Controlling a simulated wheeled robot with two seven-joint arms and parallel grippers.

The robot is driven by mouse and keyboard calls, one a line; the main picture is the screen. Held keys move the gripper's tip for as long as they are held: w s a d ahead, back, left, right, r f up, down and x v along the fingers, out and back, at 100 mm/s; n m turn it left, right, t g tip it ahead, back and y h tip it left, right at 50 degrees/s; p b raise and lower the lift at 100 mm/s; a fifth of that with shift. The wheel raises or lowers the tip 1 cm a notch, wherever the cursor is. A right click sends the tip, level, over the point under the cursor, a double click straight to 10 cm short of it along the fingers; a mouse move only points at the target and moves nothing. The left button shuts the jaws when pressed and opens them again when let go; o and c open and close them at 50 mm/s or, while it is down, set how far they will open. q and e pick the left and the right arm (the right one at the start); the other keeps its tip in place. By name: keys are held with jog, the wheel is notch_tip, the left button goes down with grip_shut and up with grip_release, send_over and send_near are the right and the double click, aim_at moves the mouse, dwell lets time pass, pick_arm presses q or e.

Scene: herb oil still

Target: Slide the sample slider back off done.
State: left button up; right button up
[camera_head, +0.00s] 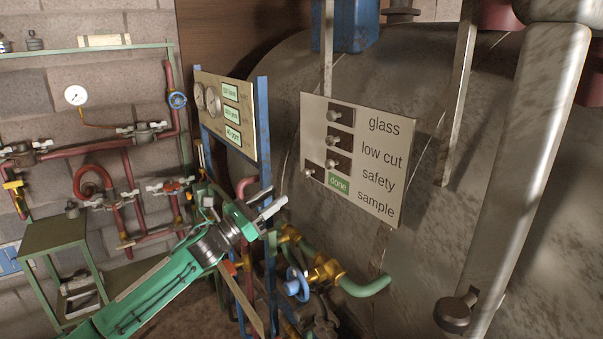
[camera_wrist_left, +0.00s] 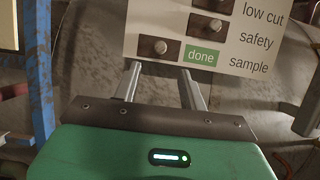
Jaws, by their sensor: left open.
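The slider panel (camera_head: 358,158) is a pale plate on the tank, labelled glass, low cut, safety and sample. The sample slider knob (camera_head: 309,172) is a small round metal knob at the left end of the lowest slot. The green "done" mark (camera_head: 339,184) shows uncovered to its right. My left gripper (camera_head: 278,196) is open and empty, below and left of the panel. In the left wrist view, its fingertips (camera_wrist_left: 163,70) point at the sample slider knob (camera_wrist_left: 160,46), just below it in the picture; contact is not visible. My right gripper is out of view.
A gauge panel (camera_head: 225,112) on a blue frame (camera_head: 265,130) stands left of the slider panel. A blue valve wheel (camera_head: 297,284) and a green pipe (camera_head: 366,287) lie below. A thick grey pipe (camera_head: 517,170) runs at right. The tank wall (camera_head: 440,235) right of the panel is bare.

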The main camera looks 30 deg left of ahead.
aim_at(304, 175)
pick_arm(q)
jog(key=p+x, duration=0.3)
jog(key=x, duration=0.5)
jog(key=shift+s+a+r, duration=0.1)
jog(key=shift+r, duration=0.05)
jog(key=shift+p+x, duration=0.65)
jog(key=shift+x, duration=0.3)
jog(key=shift+f, duration=0.25)
grip_shut()
